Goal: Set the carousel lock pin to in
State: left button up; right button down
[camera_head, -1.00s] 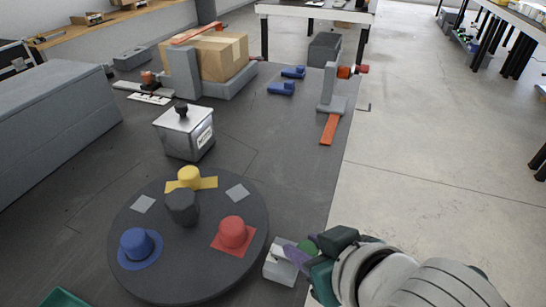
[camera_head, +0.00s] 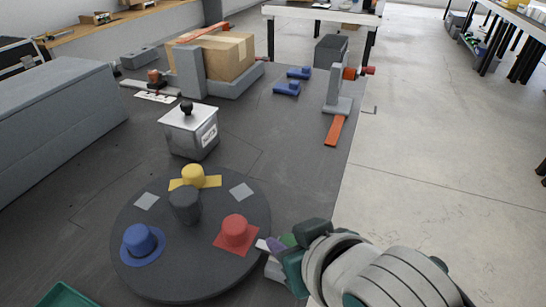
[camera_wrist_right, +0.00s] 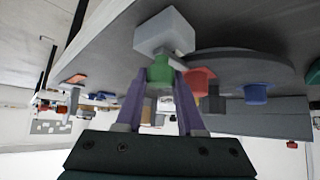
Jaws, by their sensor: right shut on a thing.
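The dark round carousel (camera_head: 195,262) stands at lower left in the head view, with blue, red and yellow hat-shaped pieces on it. The grey lock pin block (camera_head: 272,268) is at its right edge, partly hidden by my gripper. A pale bar (camera_head: 262,244) shows at the carousel's rim; I cannot tell whether it enters the carousel. My right gripper (camera_head: 277,246) is shut on the green knob (camera_head: 288,240) of the lock pin. In the right wrist view the green knob (camera_wrist_right: 161,71) sits between the purple fingers, close to the grey block (camera_wrist_right: 165,32). My left gripper is not in view.
A metal box with a black knob (camera_head: 190,131) stands behind the carousel. A cardboard box (camera_head: 228,55), blue pieces (camera_head: 288,88) and an orange strip (camera_head: 335,130) lie farther back. A green tray edge (camera_head: 65,296) shows at lower left. The floor at right is clear.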

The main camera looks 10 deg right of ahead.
jog(key=c, duration=0.9)
grip_release()
jog(key=shift+f, duration=0.1)
jog(key=shift+o, duration=0.6)
jog(key=shift+a, duration=0.2)
jog(key=shift+o, duration=1.3)
jog(key=shift+w, duration=0.1)
jog(key=shift+s+d+r, duration=0.1)
jog(key=shift+s+r, duration=0.15)
jog(key=shift+r, duration=0.2)
jog(key=p+v, duration=0.3)
jog(key=v, duration=0.6)
jog(key=shift+s+p, duration=0.15)
jog(key=shift+p, duration=0.15)
